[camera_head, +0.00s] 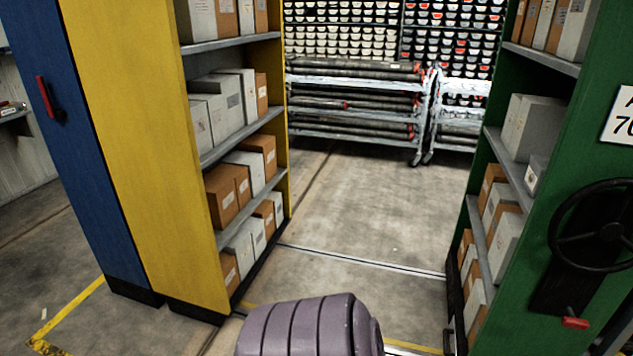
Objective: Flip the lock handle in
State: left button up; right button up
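A lock handle with a red grip (575,322) is at the lower right, below the black handwheel (600,228) on the green shelf unit's end panel (612,160). The red grip stands out from a black plate under the wheel. A second red handle (43,95) on a black mount is on the blue end panel (75,150) at the far left, and it points up along the panel. Neither of my grippers shows in the head view.
A yellow shelf unit (140,130) with boxes stands beside the blue panel. An open aisle floor (370,210) with rails runs between it and the green unit. A metal rack (425,115) with long dark tubes stands at the back. Yellow floor tape (70,310) is at lower left.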

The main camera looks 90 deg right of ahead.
aim_at(568, 322)
jog(key=z, duration=4.5)
